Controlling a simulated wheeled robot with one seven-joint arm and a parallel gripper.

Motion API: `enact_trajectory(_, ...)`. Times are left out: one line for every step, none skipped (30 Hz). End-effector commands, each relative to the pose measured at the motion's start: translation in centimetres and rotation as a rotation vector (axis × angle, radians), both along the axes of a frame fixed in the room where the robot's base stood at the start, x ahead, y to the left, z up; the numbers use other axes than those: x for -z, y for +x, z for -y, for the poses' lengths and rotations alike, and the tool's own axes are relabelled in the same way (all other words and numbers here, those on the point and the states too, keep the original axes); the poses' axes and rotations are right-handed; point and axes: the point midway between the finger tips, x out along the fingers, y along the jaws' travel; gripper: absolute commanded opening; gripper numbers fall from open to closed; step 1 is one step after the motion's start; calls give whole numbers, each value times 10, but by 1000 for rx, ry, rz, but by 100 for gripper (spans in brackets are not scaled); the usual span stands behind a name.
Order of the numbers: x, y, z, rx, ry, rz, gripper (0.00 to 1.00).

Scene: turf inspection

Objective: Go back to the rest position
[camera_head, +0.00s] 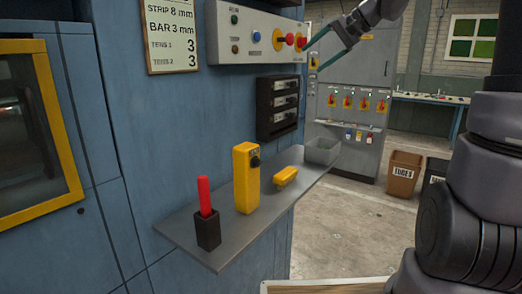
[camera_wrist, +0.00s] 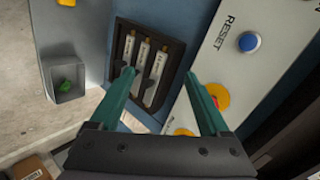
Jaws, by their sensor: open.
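My gripper (camera_head: 314,58) is raised at the top of the head view, near the right end of the grey control panel (camera_head: 228,52). In the wrist view my gripper (camera_wrist: 160,77) shows two teal fingers spread apart with nothing between them. The panel, with its blue RESET button (camera_wrist: 249,41) and a red and yellow knob (camera_wrist: 217,97), lies to the right there. The black rack of labelled switches (camera_wrist: 148,66) is seen beyond the fingertips. Whether the fingers touch anything cannot be told.
A grey shelf (camera_head: 222,250) holds a red-handled item in a black holder (camera_head: 207,230), a yellow box (camera_head: 246,178), a small yellow device (camera_head: 285,178) and a grey bin (camera_head: 322,151). A brown bin (camera_head: 403,174) stands behind on the floor. Open floor lies right of the shelf.

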Motion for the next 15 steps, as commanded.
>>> enact_trajectory(3, -30, -3, 1, -69, -2, 80)
enact_trajectory(7, -46, -2, 6, -109, -7, 80)
enact_trajectory(12, -66, 0, 13, -160, -10, 80)
enact_trajectory(15, -82, 3, 20, -197, -11, 80)
enact_trajectory(19, -98, 6, 27, -232, -11, 80)
enact_trajectory(24, -118, 10, 37, -278, -9, 80)
enact_trajectory(28, -133, 15, 45, -309, -7, 80)
enact_trajectory(33, -148, 19, 53, -341, -4, 80)
enact_trajectory(38, -167, 26, 65, -379, 2, 80)
enact_trajectory(43, -181, 31, 72, -405, 6, 80)
enact_trajectory(48, -194, 37, 80, -431, 13, 80)
enact_trajectory(53, -210, 43, 90, -460, 22, 80)
enact_trajectory(58, -220, 48, 97, -478, 27, 80)
enact_trajectory(62, -230, 53, 102, -496, 34, 80)
enact_trajectory(67, -241, 59, 110, -516, 42, 80)
